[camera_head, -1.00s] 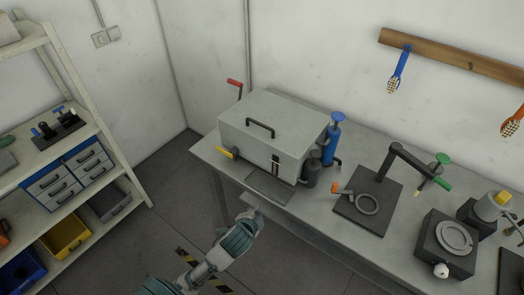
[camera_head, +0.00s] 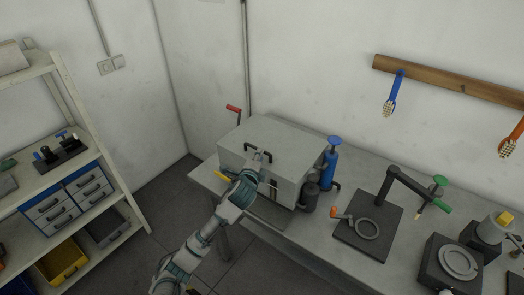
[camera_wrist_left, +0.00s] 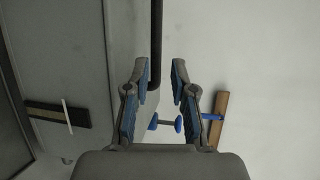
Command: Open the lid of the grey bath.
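The grey bath (camera_head: 297,166) stands on the left end of the bench with its lid (camera_head: 285,138) closed. A black bar handle (camera_head: 249,147) is on the lid. My left gripper (camera_head: 262,157) is at this handle and partly covers it and the bath's front. In the left wrist view my left gripper (camera_wrist_left: 160,78) is open. The black handle (camera_wrist_left: 155,45) appears between its fingertips, closer to the left finger; contact cannot be made out. My right gripper is not in view.
A blue cylinder (camera_head: 330,165) and a dark canister (camera_head: 309,196) stand close to the bath's right side. A red-handled crank (camera_head: 234,110) rises behind its left. A black stand (camera_head: 368,225) is further right. Shelves (camera_head: 75,160) stand left.

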